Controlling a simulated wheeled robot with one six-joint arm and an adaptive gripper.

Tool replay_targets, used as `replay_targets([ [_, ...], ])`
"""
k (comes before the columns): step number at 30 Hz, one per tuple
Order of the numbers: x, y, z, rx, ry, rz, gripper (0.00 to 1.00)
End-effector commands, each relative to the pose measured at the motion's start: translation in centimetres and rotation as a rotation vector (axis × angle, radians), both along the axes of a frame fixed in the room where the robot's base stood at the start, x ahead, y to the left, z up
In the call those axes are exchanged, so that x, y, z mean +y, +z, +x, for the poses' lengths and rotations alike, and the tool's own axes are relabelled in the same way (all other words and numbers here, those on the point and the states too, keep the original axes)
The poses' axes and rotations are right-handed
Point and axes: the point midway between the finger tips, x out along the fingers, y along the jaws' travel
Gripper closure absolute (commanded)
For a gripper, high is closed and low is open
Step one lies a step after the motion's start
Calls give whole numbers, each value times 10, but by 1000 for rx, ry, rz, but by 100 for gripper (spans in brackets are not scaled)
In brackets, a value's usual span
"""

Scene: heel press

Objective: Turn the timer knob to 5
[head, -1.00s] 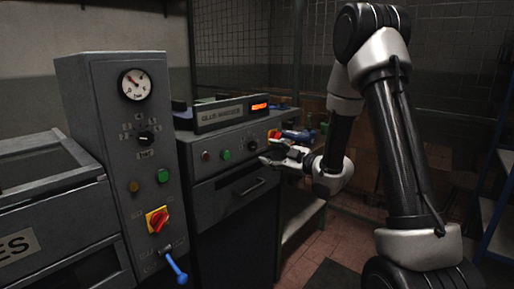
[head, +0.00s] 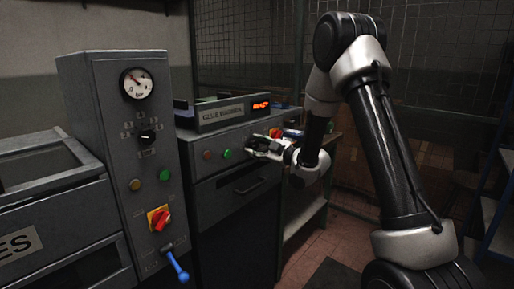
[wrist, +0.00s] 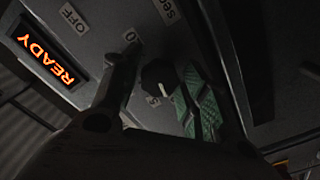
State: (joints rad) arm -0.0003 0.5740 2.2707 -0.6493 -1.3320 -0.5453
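A black knob (wrist: 157,75) with a pale pointer line sits on a dark panel in the wrist view. A 0 label and a 5 label (wrist: 152,101) are beside it; the pointer is toward the lower side, but its exact setting cannot be told. My gripper (wrist: 160,92) is open, one dark finger left of the knob and a green-padded finger right of it; contact cannot be told. In the head view my gripper (head: 268,145) is at the front of the glue machine (head: 237,165) and hides that knob.
The lit READY display (head: 261,105) tops the glue machine; an OFF label (wrist: 74,17) shows by wrist. The press panel at left has another black knob (head: 147,137), a gauge (head: 136,84), a red-yellow switch (head: 159,218) and a blue-handled lever (head: 177,268). Open floor lies at right.

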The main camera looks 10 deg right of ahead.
Motion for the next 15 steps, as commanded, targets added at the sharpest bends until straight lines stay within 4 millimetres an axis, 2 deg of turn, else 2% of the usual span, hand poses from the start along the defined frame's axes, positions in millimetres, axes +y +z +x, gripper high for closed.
replay_targets([
  [1, 0, 0, 0, 0, 0, 0, 72],
  [4, 0, 0, 0, 0, 0, 0, 90],
  [15, 0, 0, 0, 29, 1, 38, 90],
])
